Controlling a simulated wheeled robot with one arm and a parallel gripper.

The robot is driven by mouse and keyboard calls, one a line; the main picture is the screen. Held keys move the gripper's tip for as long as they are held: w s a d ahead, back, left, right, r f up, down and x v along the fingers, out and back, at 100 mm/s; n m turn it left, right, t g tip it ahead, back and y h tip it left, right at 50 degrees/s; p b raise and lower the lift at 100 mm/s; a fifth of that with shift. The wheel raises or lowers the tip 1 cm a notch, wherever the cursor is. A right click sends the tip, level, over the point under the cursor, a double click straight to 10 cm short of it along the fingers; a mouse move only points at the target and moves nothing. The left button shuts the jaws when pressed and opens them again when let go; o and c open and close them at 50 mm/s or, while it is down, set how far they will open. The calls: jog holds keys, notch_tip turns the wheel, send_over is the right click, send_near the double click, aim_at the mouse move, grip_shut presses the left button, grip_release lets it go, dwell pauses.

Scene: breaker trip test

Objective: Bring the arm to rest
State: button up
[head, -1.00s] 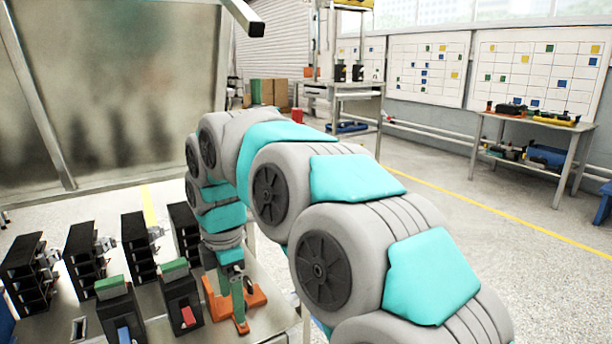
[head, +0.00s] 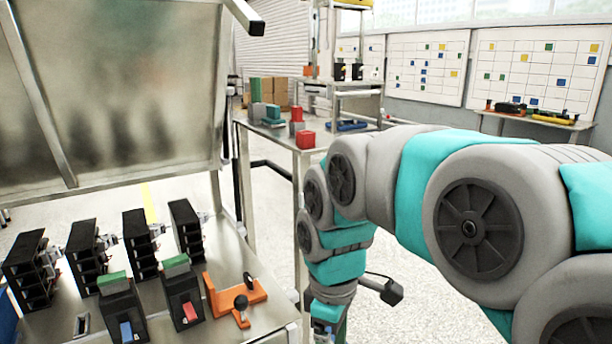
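My arm reaches in from the right in the head view and bends down past the right edge of the workbench (head: 262,322). My gripper (head: 328,332) hangs at the bottom edge of the picture, to the right of the bench and clear of the orange bracket. Its fingertips are cut off or too small to read, so I cannot tell whether it is open or shut. The orange bracket (head: 216,298) with black knobs stands on the bench. Left of it are two black breaker units, one with a red switch (head: 190,311) and one with a blue switch (head: 126,332).
Behind, a steel table (head: 262,136) carries a red cube (head: 305,140) and other blocks. Open floor (head: 280,195) shows between the bench and my arm.

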jog(key=s+d+f+m, duration=0.3)
jog(key=s+d+m, duration=0.2)
jog(key=s, duration=0.3)
jog(key=s+d+f+m+g, duration=0.1)
jog(key=s+d+f+m, duration=0.3)
jog(key=s+d+m, duration=0.2)
jog(key=s+m, duration=0.2)
jog(key=s, duration=0.1)
jog(key=shift+s+f, duration=0.15)
jog(key=shift+f, duration=0.15)
